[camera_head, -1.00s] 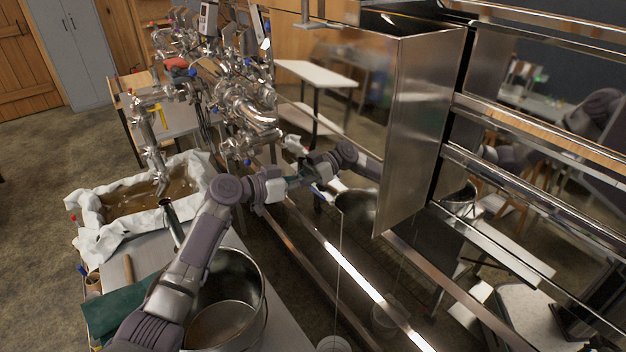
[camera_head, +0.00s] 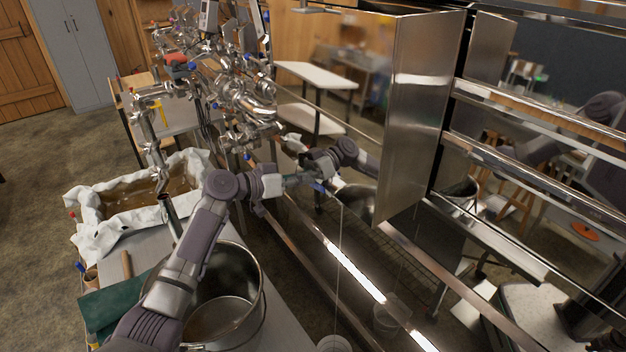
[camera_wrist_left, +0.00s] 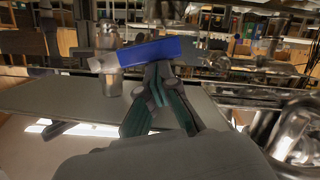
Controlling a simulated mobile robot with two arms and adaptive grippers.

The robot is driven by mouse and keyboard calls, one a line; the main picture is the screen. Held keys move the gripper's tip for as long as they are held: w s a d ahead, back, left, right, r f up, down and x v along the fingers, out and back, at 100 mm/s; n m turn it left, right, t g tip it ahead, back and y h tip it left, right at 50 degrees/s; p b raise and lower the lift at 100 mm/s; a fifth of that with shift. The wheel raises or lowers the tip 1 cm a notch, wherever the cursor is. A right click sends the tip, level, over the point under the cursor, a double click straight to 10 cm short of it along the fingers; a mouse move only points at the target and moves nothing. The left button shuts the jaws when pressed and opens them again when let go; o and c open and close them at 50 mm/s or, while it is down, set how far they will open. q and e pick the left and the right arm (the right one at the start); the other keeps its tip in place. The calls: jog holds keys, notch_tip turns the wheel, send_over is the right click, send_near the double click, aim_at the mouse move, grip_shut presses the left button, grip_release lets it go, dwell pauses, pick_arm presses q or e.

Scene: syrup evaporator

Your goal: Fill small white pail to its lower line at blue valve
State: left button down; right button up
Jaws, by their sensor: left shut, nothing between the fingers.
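My left gripper (camera_head: 300,181) is shut and empty, close beside the blue valve handle (camera_head: 320,187). In the left wrist view, the dark green fingertips (camera_wrist_left: 160,72) meet just under the blue handle (camera_wrist_left: 155,52); I cannot tell whether they touch it. A small white round shape (camera_head: 335,343), likely the top of the white pail, is cut off at the bottom edge. A thin pale line drops toward it from near the valve; I cannot tell whether it is a stream. The pail's lines and fill level are hidden. My right gripper is not in view.
A large steel pot (camera_head: 222,325) stands under my left arm. A cloth-lined tub (camera_head: 95,235) of brown liquid is at left. Shiny pipework (camera_head: 245,100) stands behind. A tall steel panel (camera_head: 425,110) is right of the gripper, with mirror-like surfaces showing doubled shapes.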

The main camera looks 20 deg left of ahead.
pick_arm(q)
notch_tip(320, 180, down, 3)
jog(key=n+b, duration=0.2)
jog(key=b, duration=0.1)
jog(key=shift+d+r+h, duration=0.1)
jog(key=shift+r+h, duration=0.1)
jog(key=shift+h, duration=0.2)
jog(key=shift+s+d+f+n+h+b, duration=0.15)
jog(key=shift+f+n+h+b, duration=0.1)
jog(key=shift+f+n+b, duration=0.45)
jog(key=shift+s+d+f+n+h+b, duration=0.2)
jog(key=shift+n+b, duration=0.25)
jog(key=shift+n, duration=0.45)
